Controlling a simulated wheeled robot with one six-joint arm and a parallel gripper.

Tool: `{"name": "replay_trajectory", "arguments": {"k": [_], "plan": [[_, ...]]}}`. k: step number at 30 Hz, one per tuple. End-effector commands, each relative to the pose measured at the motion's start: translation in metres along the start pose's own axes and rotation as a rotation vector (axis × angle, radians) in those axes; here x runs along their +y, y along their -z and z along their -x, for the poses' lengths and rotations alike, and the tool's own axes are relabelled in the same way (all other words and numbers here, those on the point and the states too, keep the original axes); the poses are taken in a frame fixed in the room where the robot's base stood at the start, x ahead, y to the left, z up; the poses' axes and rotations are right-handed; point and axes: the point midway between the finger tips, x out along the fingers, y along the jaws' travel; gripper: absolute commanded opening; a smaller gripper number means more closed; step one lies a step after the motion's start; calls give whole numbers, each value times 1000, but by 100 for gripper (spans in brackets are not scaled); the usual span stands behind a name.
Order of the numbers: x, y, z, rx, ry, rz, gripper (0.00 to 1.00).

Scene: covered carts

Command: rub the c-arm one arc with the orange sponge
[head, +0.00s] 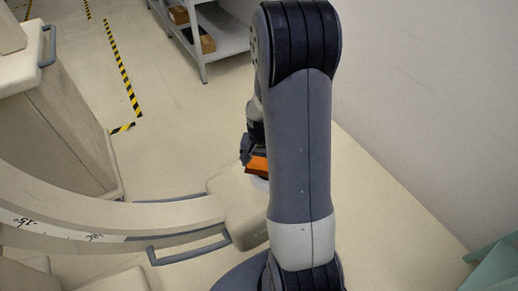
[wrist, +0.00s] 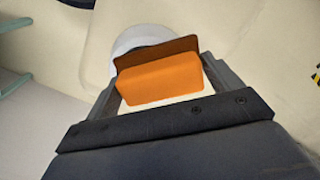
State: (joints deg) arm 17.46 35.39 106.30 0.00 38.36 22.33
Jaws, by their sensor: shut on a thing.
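The orange sponge (head: 257,164) shows partly behind my arm in the head view. In the wrist view the sponge (wrist: 160,82) sits between the jaws, with a dark brown layer along its far side. My gripper (head: 247,150) is shut on it, and my arm hides much of it in the head view. The c-arm (head: 160,212) is a beige arc with angle marks, curving from the left to a blocky end (head: 232,205). The sponge appears just above or at this end, beside a white round part (wrist: 140,38); I cannot tell whether it touches.
A beige cabinet (head: 60,130) with a grey handle stands at the left. A grey shelf (head: 215,35) with cardboard boxes is at the back. A teal object (head: 495,265) is at the lower right. Yellow-black tape (head: 122,70) marks the open floor. A white wall is at the right.

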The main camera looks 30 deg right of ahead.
Motion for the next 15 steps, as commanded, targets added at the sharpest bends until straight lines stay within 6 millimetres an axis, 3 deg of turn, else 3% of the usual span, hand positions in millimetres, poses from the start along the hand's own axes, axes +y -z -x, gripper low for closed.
{"name": "replay_trajectory", "arguments": {"k": [15], "plan": [[-1, 2, 49, 1, 0, 6, 64]]}}
